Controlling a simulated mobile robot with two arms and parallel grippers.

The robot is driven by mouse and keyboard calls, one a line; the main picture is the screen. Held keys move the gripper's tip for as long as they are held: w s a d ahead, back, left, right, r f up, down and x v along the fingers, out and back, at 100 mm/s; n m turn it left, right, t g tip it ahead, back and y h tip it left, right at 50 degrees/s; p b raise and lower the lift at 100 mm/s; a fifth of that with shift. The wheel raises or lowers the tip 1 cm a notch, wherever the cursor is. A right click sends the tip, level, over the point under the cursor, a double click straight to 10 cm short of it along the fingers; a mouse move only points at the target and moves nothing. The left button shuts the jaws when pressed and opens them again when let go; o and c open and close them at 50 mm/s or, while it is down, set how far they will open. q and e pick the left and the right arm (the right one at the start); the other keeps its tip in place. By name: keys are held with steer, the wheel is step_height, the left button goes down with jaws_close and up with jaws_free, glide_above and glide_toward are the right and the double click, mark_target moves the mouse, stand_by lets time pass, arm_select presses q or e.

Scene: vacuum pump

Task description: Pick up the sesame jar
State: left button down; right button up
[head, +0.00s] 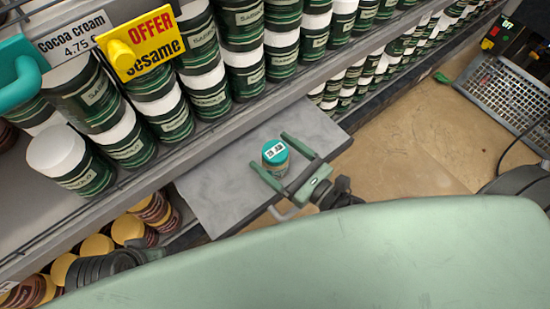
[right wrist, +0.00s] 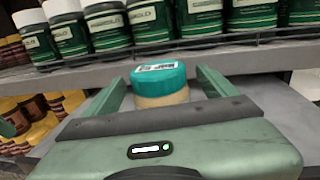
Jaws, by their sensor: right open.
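The sesame jar (head: 274,153) is small, with a teal lid and a pale tan body. It stands upright on a grey board. My right gripper (head: 268,150) is open, with one finger on each side of the jar. In the right wrist view the jar (right wrist: 160,84) stands between the two fingers of the right gripper (right wrist: 160,75), with a visible gap on both sides. Its lower part is hidden behind the gripper body.
The grey board (head: 225,190) juts out from the shelf. Rows of green jars (head: 160,115) with white lids fill the shelf behind it. A yellow offer sign (head: 140,45) hangs at upper left. Brown jars (head: 150,210) stand below. A metal mesh basket (head: 505,95) is at right.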

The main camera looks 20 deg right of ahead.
steer(key=c, duration=1.7)
steer(key=shift+c, duration=0.7)
steer(key=shift+r, duration=0.15)
